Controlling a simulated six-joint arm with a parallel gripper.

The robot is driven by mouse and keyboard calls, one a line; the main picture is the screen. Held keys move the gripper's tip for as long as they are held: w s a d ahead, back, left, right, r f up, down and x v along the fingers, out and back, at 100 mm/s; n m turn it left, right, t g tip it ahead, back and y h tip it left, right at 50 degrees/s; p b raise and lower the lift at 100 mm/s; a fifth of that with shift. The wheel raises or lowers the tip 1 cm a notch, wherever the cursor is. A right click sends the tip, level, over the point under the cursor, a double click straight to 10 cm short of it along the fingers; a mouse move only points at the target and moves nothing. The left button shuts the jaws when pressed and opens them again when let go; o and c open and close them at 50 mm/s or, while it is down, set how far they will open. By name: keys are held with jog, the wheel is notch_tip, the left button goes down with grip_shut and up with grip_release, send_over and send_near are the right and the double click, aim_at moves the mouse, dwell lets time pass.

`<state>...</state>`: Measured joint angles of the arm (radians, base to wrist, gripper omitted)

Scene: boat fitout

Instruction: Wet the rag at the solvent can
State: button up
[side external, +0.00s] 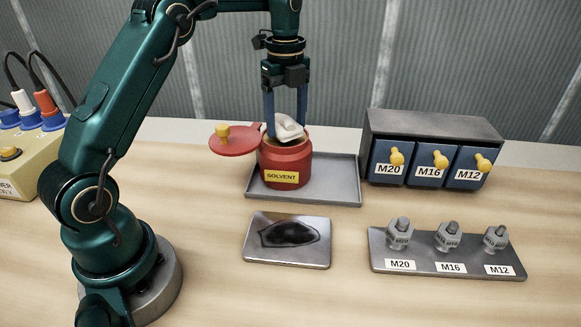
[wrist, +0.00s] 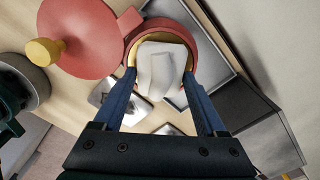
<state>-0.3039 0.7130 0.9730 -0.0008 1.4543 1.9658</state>
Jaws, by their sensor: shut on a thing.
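The red solvent can (side external: 284,167), labelled SOLVENT, stands upright on a grey tray (side external: 335,185). Its red lid (side external: 233,142) with a yellow knob is swung open to the left side of the can. My gripper (side external: 286,115) points down over the can mouth and is shut on the white rag (side external: 287,130). The rag sits at the can's opening, its upper part showing above the rim.
A metal plate (side external: 262,257) with a dark smear lies in front of the can. A drawer cabinet (side external: 430,125) with yellow knobs stands at right, behind a rack (side external: 455,265) of bolts. A cream box with plugs (side external: 30,160) is far left.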

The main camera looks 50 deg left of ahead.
aim_at(287, 117)
jog(key=shift+f, duration=0.6)
dwell(1.1)
jog(key=shift+w+r, duration=0.1)
jog(key=shift+r, duration=3.5)
